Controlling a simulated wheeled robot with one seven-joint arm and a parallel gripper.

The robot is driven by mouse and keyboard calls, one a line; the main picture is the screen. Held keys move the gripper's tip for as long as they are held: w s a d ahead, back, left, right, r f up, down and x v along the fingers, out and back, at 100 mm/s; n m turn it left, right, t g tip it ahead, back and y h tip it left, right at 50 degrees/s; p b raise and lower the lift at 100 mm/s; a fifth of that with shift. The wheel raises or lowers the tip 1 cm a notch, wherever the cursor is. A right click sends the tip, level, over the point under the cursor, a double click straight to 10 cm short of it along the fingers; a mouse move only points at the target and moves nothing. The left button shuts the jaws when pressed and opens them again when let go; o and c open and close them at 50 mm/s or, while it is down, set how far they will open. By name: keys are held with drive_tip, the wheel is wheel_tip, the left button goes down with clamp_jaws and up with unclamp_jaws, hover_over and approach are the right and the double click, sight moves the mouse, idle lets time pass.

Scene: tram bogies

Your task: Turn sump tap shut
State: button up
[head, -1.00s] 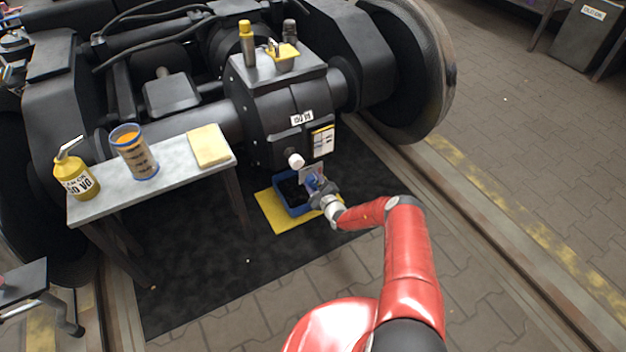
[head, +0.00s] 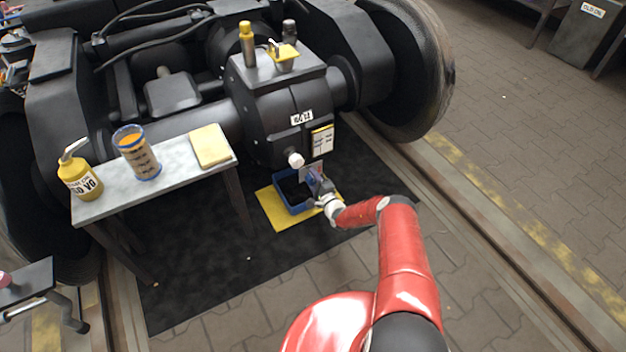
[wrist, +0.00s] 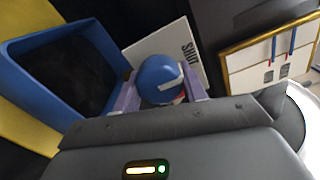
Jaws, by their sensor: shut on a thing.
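The sump tap shows in the wrist view as a round blue knob (wrist: 158,76) with a white mark on it. A white plate (wrist: 172,45) lettered SHUT stands behind the knob. My gripper (wrist: 160,92) is shut on the knob, with one purple finger on each side of it. In the head view my gripper (head: 318,184) is low in front of the dark gearbox (head: 285,115), and it mostly hides the tap there. I cannot read how far the white mark is from the SHUT lettering.
A blue tray (head: 281,183) stands on a yellow mat (head: 268,207) just left of my gripper; it also shows in the wrist view (wrist: 20,65). A small bench (head: 188,178) with a yellow can, a jar and a yellow cloth stands further left.

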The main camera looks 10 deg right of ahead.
drive_tip(key=o, duration=1)
drive_tip(key=shift+a, duration=0.1)
drive_tip(key=p+v, duration=0.1)
drive_tip(key=v, duration=0.6)
drive_tip(key=shift+s, duration=0.35)
